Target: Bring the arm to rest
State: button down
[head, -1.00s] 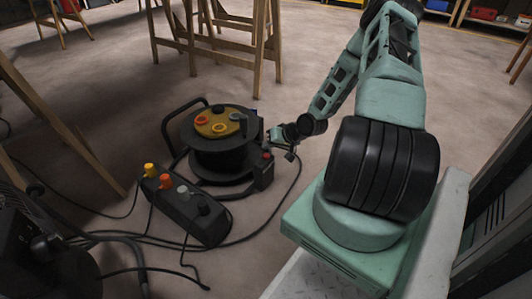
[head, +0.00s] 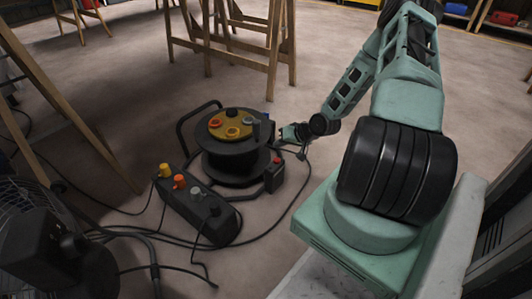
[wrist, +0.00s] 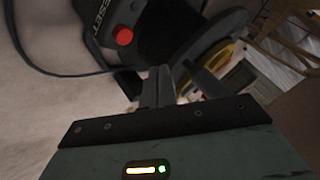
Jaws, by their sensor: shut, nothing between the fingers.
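My arm reaches forward from its teal base at the right of the head view. My gripper (head: 286,133) is beside the right side of the cable reel (head: 231,160), small in the head view. In the wrist view its fingers (wrist: 156,86) are shut with nothing held. A black box with a red button (wrist: 123,36) and the letters "RESET" is just beyond them. The box also shows in the head view (head: 274,177), just below my gripper. Whether my fingers touch the reel cannot be told.
The reel's yellow top carries several coloured parts. A black power strip (head: 200,212) with several coloured plugs lies in front of the reel. Cables (head: 262,235) loop over the floor. Wooden trestles (head: 275,50) stand behind, and a caged fan (head: 45,240) is at lower left. Floor right of the reel is open.

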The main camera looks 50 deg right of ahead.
jog(key=w+a+r+n+g+p, duration=0.1)
jog(key=a+r+n+g+p, duration=0.25)
jog(key=a+r, duration=0.85)
jog(key=w+a+r+n+g+p, duration=0.1)
jog(key=a+r+n+g+p, duration=0.3)
jog(key=a+r, duration=0.85)
jog(key=s+a+r+n+g+h+p, duration=0.15)
jog(key=s+a+r+n, duration=0.25)
jog(key=s+a+r, duration=0.55)
jog(key=s+a+r+n+y+p, duration=0.1)
jog(key=s+a+r+n+p, duration=0.15)
jog(key=s+a+r, duration=0.65)
jog(key=s+r+p, duration=0.2)
jog(key=r+p, duration=1.5)
jog(key=p, duration=0.1)
jog(key=s+a+r+p, duration=0.1)
jog(key=s+r+p, duration=0.2)
jog(key=r+p, duration=1.4)
jog(key=shift+a+r+n+p, duration=0.15)
jog(key=shift+r+n+p, duration=0.15)
jog(key=shift+p, duration=0.8)
jog(key=shift+h, duration=0.25)
